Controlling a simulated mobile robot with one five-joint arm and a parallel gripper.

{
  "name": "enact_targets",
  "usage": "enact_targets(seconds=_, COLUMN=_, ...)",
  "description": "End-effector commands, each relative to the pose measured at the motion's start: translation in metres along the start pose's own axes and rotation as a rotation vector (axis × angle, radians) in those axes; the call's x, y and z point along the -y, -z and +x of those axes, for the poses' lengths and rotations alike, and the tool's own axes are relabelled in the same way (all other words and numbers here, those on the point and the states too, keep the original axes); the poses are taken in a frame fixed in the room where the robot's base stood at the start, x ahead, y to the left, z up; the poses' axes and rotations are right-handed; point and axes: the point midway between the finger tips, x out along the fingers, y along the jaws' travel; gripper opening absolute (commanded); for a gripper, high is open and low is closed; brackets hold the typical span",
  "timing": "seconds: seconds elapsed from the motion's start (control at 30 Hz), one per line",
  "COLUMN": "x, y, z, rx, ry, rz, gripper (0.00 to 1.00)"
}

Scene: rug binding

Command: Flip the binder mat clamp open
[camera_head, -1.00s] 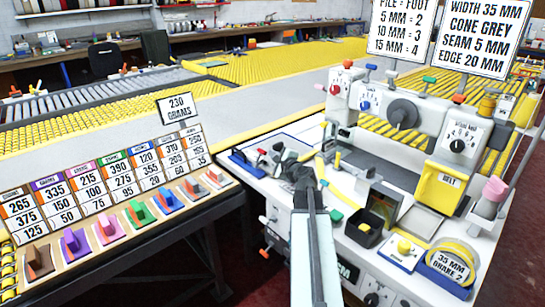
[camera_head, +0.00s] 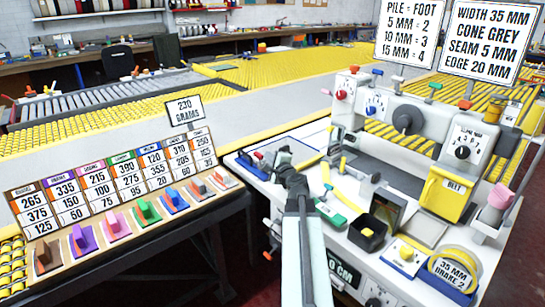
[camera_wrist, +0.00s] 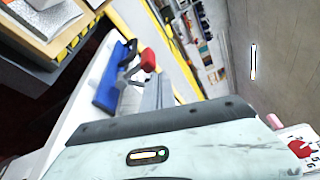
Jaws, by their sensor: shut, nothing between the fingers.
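The clamp that I take for the binder mat clamp has a blue block (camera_head: 243,161) and a red-tipped lever (camera_head: 259,155). It sits at the near left corner of the white binder table. In the wrist view its blue block (camera_wrist: 110,84) and red lever tip (camera_wrist: 148,60) show above my pale gripper housing. I cannot tell the lever's exact angle. My gripper (camera_head: 283,158) is shut and empty, just right of the clamp in the head view. A gap to the clamp shows in the wrist view. The fingertips are small and unclear.
A board of coloured weights (camera_head: 118,222) stands on the dark bench to the left. A green-handled tool (camera_head: 330,212), a black bin (camera_head: 368,232) and the binding machine (camera_head: 410,118) are to the right. A yellow roller bed (camera_head: 290,62) lies behind.

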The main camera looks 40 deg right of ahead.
Motion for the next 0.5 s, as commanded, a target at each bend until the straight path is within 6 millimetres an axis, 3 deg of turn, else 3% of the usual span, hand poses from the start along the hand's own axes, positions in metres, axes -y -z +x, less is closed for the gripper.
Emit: enact_targets(seconds=0.5, x=-0.0016, y=-0.0095, z=-0.006, rx=-0.003, ry=0.001, rz=0.002, gripper=0.0)
